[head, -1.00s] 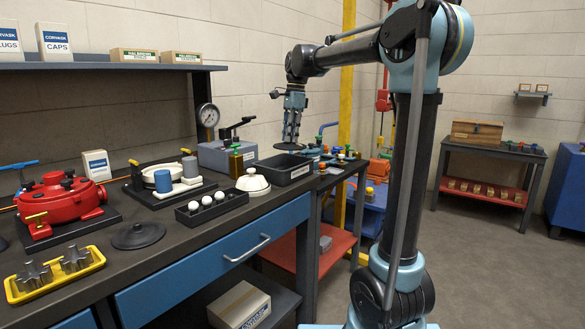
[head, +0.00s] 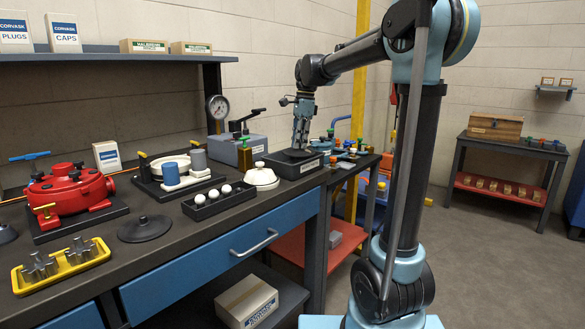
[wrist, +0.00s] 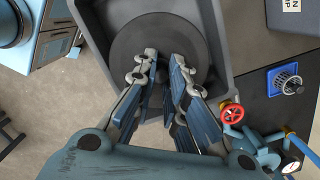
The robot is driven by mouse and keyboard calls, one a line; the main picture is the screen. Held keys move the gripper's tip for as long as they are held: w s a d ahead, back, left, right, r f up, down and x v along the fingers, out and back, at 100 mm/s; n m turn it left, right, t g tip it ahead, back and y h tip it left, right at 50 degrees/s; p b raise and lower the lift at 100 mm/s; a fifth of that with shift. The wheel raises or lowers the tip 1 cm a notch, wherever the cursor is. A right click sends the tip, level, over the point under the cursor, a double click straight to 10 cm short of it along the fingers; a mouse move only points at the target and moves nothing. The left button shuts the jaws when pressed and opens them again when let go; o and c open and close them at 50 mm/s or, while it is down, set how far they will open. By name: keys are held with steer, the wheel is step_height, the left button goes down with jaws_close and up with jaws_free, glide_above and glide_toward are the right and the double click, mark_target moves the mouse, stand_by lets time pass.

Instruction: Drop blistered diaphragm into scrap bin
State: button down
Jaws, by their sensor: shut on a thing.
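The blistered diaphragm, a dark round disc (wrist: 150,28), is held between the fingers of my gripper (wrist: 164,58) in the wrist view. The disc lies within the walls of the scrap bin, an open dark box (wrist: 92,18). In the head view my gripper (head: 300,146) points down into the scrap bin (head: 312,167) near the bench's right end. I cannot tell whether the disc touches the bin floor. Any blisters are too small to see.
Another dark disc (head: 146,228) lies on the bench front. A tray of white balls (head: 220,200) and a cream lidded dish (head: 262,178) stand left of the bin. A grey box with a lever (head: 236,149) stands behind. Valves with coloured handles (head: 345,150) crowd the right.

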steer(key=c, duration=1.6)
jaws_free()
steer(key=shift+o, duration=0.2)
step_height(320, 180, up, 12)
steer(key=d, duration=0.1)
steer(key=shift+w+d+f, duration=0.15)
steer(key=shift+w+d, duration=0.05)
steer(key=shift+w, duration=0.1)
steer(key=s+d+f+n+t, duration=0.1)
steer(key=s+d+f+n, duration=0.4)
steer(key=s+f, duration=0.6)
steer(key=s+d+f+n+h, duration=0.1)
steer(key=s+d+f+n, duration=0.3)
steer(key=s+d+f, duration=0.4)
steer(key=s+d+f+n+t, duration=0.1)
steer(key=s+d+f+n, duration=0.4)
steer(key=s+f, duration=0.8)
step_height(320, 180, down, 4)
steer(key=shift+s+d+f+n+t, duration=0.25)
steer(key=shift+s+d+n+t, duration=0.05)
steer(key=shift+d, duration=0.35)
